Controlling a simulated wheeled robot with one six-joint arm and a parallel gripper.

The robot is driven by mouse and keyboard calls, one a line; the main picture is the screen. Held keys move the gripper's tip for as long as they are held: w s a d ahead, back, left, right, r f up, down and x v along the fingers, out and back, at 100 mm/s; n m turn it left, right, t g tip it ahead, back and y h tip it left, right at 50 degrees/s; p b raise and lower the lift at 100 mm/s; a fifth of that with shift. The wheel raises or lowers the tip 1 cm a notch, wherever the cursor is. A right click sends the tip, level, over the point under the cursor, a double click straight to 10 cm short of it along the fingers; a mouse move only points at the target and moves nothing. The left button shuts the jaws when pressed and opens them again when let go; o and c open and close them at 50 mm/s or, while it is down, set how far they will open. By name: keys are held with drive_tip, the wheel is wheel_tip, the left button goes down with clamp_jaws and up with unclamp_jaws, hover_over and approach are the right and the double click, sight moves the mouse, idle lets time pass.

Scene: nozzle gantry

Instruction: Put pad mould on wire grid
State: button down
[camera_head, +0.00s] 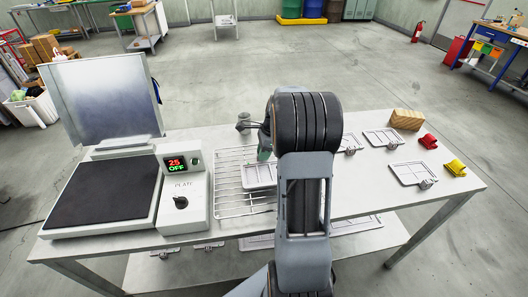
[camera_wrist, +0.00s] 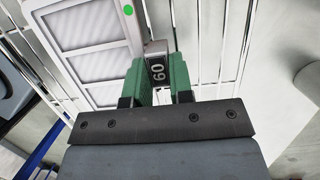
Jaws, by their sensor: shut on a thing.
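The pad mould (camera_wrist: 95,48) is a pale framed plate with several panels, a green dot and a metal tab marked with digits that look like 60. My gripper (camera_wrist: 158,72) has its green fingers shut on that tab. In the head view the mould (camera_head: 259,175) is over the wire grid (camera_head: 232,206), its right part hidden by my arm. The grid's rods (camera_wrist: 212,45) run beneath and beside the mould in the wrist view. I cannot tell whether the mould touches the rods. My gripper (camera_head: 264,150) is mostly hidden behind my arm in the head view.
Left of the grid stands a hot plate (camera_head: 105,192) with a raised lid and a display reading 25 OFF. To the right lie other moulds (camera_head: 412,175), a wooden block (camera_head: 406,119), a red piece (camera_head: 428,141) and a yellow piece (camera_head: 455,168). A lower shelf holds more plates.

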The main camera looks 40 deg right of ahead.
drive_tip(key=shift+f, duration=0.1)
drive_tip(key=c, duration=1)
unclamp_jaws()
drive_tip(key=v, duration=1.1)
wheel_tip(320, 180, up, 3)
drive_tip(key=n+h, duration=0.1)
drive_tip(key=n, duration=0.3)
hover_over(259, 167)
drive_tip(key=s+a+n+h, duration=0.1)
drive_tip(key=s+a+n, duration=0.3)
drive_tip(key=a+n, duration=0.4)
drive_tip(key=s+a+f+n+t+h, duration=0.1)
drive_tip(key=s+a+f+n, duration=0.3)
drive_tip(key=s+a+n, duration=0.4)
drive_tip(key=s+n+t, duration=0.1)
drive_tip(key=n, duration=0.2)
drive_tip(key=shift+a+f, duration=0.2)
drive_tip(key=shift+a, duration=0.2)
